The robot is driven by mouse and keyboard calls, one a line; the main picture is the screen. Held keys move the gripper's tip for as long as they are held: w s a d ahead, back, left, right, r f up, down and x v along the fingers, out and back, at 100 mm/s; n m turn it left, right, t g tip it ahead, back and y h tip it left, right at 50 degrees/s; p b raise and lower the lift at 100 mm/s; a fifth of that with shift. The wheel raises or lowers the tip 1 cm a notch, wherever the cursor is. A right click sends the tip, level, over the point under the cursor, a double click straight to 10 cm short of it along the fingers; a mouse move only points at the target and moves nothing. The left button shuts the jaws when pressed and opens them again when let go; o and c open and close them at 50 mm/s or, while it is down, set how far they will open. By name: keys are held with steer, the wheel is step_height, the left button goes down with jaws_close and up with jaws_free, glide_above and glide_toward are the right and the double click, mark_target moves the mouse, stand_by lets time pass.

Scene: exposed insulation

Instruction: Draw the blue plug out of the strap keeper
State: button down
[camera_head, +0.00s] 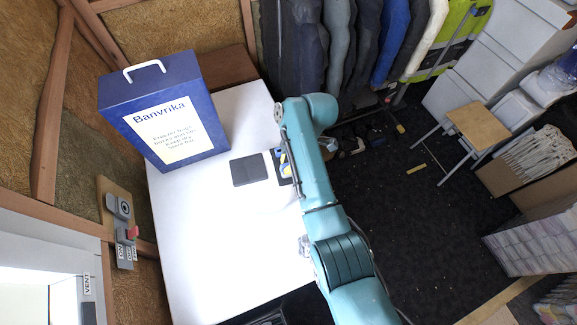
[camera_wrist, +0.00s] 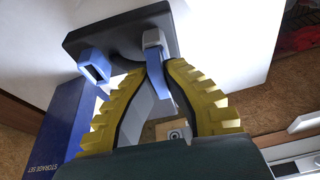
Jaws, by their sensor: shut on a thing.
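My gripper (camera_wrist: 155,70) has yellow ridged fingers, with their tips closed together on the blue plug (camera_wrist: 157,64) just below the dark board. The plug's upper end is at a light grey keeper (camera_wrist: 153,38) on the board; I cannot tell how deep it sits. A blue square piece with a dark opening (camera_wrist: 93,65) stands on the same dark board (camera_wrist: 115,35), left of the keeper. In the head view, my arm largely hides the gripper and this board; a little yellow and blue shows beside the arm.
A flat dark pad (camera_head: 249,170) lies on the white table (camera_head: 225,235), left of the gripper. A large blue box (camera_head: 165,110) with a white handle stands at the table's back left. The table's front area is clear. A grey switch (camera_head: 122,210) is on the left wall.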

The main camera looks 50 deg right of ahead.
steer(key=shift+r, duration=0.3)
steer(key=shift+r+p, duration=1.65)
steer(key=shift+p, duration=0.1)
steer(key=shift+s+f, duration=0.1)
